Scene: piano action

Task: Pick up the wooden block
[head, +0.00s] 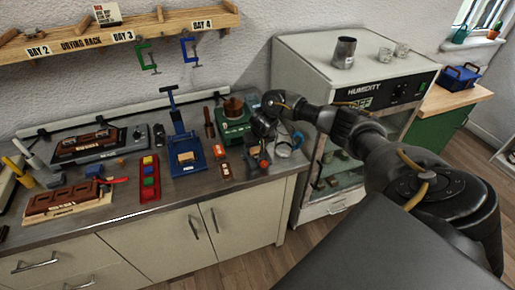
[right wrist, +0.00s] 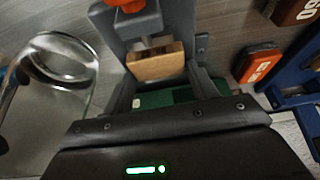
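A light-brown wooden block (right wrist: 156,63) sits in a grey vise-like holder (right wrist: 128,25) with an orange knob, in the right wrist view. In the head view the grey holder with its orange knob (head: 263,163) stands near the bench's right end, partly hidden by my gripper. My right gripper (head: 262,128) is above it. In the right wrist view its two dark fingers (right wrist: 163,88) are apart, one toward each side of the block, with nothing clearly held between them. Whether they touch the block cannot be told. My left gripper is not in view.
A clear glass vessel (right wrist: 60,75) stands close left of the gripper. An orange-red box (right wrist: 260,65) lies to the right. A blue press (head: 187,160) holding another tan piece, a green grinder-like machine (head: 232,125) and a humidity cabinet (head: 310,70) stand nearby.

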